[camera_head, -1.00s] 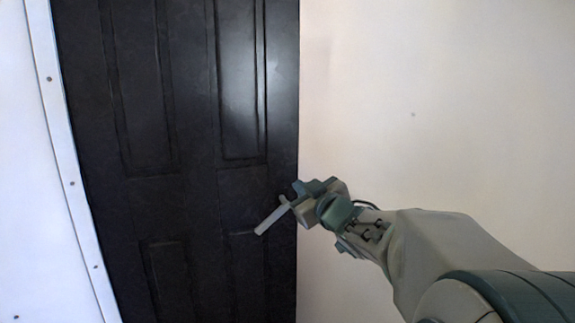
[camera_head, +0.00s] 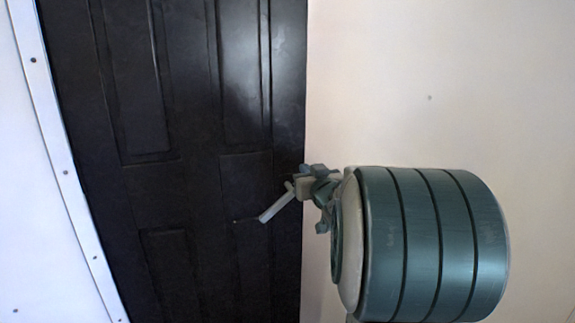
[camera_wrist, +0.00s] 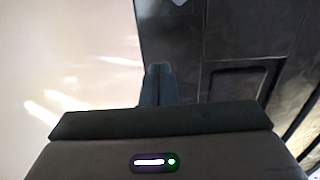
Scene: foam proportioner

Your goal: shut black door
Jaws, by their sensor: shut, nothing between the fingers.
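The black door (camera_head: 190,150) is a tall panelled leaf filling the left half of the head view. Its right edge borders the pale wall; I cannot tell whether it stands slightly ajar. A light grey lever handle (camera_head: 277,204) shows near that edge. My gripper (camera_head: 299,187) is close by the handle at the door's right edge, partly hidden behind my arm. In the wrist view, my gripper's dark fingers (camera_wrist: 158,84) are together and empty, in front of the left edge of the black door (camera_wrist: 225,45). Contact with the door cannot be told.
The pale wall (camera_head: 440,80) fills the right side and is bare. A white frame strip with dark fasteners (camera_head: 63,165) runs along the door's left side. My own arm link covers much of the lower right of the head view.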

